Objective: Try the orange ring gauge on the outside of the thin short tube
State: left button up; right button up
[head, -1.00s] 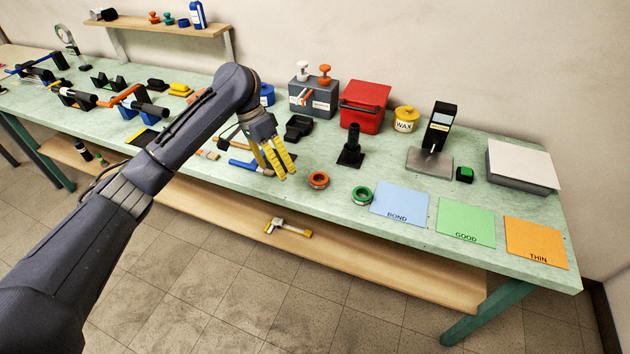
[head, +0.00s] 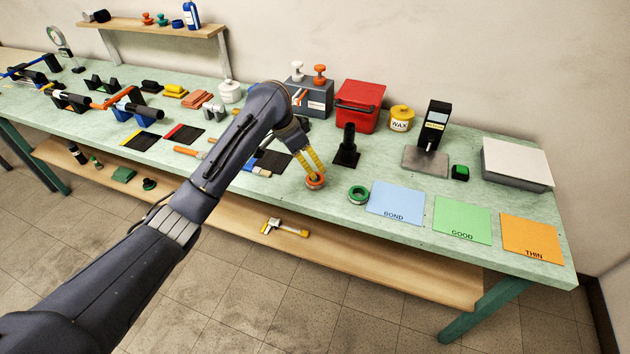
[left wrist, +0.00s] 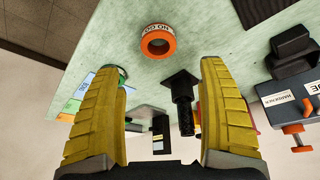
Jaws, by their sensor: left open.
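The orange ring gauge (head: 315,182) lies flat near the front edge of the table, with a pale lettered label on its side. It also shows in the left wrist view (left wrist: 158,43), just past the fingertips and roughly centred between them. My left gripper (head: 312,168) has yellow fingers, spread apart and empty, above the ring in the head view. A short black upright cylinder on a square base (head: 347,143) stands behind and right of the ring; it also shows in the left wrist view (left wrist: 183,100). I cannot tell whether it is the thin short tube. My right gripper is not in view.
A green ring (head: 358,194) lies close right of the orange one. Blue BOND (head: 395,202), green GOOD (head: 462,220) and orange THIN (head: 532,238) mats are farther right. A red box (head: 360,106) and grey holder (head: 312,100) stand behind. Black tubes (head: 150,111) rest on supports at left.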

pick_arm(q)
jog(key=shift+x, duration=4.6)
jog(key=shift+s+a+f, duration=0.1)
jog(key=shift+s+a, duration=0.05)
jog(key=shift+s, duration=0.05)
jog(key=shift+c, duration=0.5)
jog(key=c, duration=1.3)
jog(key=shift+c, duration=0.2)
